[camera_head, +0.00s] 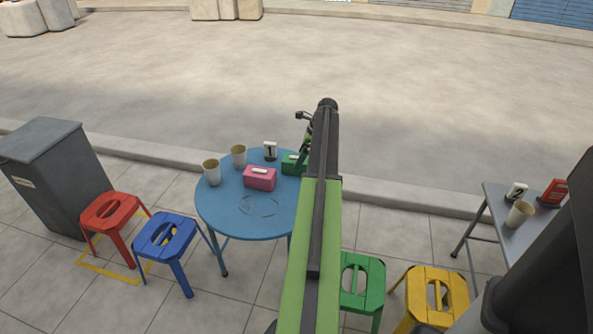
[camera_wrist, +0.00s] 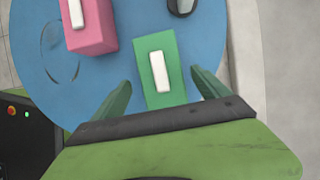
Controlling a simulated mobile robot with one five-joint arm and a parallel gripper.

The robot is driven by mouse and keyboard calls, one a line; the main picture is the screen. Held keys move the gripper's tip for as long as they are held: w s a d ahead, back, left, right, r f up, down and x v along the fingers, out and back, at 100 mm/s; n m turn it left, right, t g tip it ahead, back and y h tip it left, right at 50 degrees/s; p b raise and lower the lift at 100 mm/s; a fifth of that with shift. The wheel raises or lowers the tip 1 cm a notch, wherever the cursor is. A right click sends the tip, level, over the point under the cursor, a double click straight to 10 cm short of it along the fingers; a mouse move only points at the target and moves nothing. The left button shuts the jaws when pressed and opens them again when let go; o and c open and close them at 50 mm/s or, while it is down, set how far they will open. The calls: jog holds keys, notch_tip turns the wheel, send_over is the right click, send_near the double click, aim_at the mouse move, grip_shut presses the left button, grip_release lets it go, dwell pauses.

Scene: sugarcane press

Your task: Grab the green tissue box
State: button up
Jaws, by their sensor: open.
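The green tissue box (camera_head: 292,163) stands on the round blue table (camera_head: 236,222), near its right side and partly hidden behind my arm in the head view. In the wrist view the green tissue box (camera_wrist: 147,62) has a white tissue strip on top and lies between the two fingers of my gripper (camera_wrist: 160,90). The fingers are apart, one on each side of the box, with blue table showing in the gaps. I cannot tell how far above the box the fingers are. My gripper is open and empty.
A pink tissue box (camera_head: 260,178) stands left of the green one. Two cups (camera_head: 211,172) (camera_head: 239,156) and a number 1 sign (camera_head: 270,151) are also on the table. A grey table (camera_head: 500,225) stands right.

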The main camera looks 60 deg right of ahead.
jog(key=b+x, duration=0.5)
jog(key=shift+w+d+f, duration=0.1)
jog(key=shift+w+f, duration=0.05)
jog(key=shift+r, duration=0.2)
jog(key=shift+f, duration=0.3)
jog(key=shift+c, duration=0.2)
jog(key=c, duration=1.5)
notch_tip(320, 180, up, 6)
jog(key=p, duration=0.5)
jog(key=shift+f+p, duration=0.15)
jog(key=shift+p, duration=0.15)
jog(key=s+r+p, duration=0.2)
jog(key=s, duration=0.2)
jog(key=s+r+p, duration=0.2)
jog(key=s, duration=0.1)
jog(key=s+d+r+p, duration=0.1)
jog(key=s+r+p, duration=0.1)
jog(key=s, duration=0.2)
jog(key=shift+s, duration=0.3)
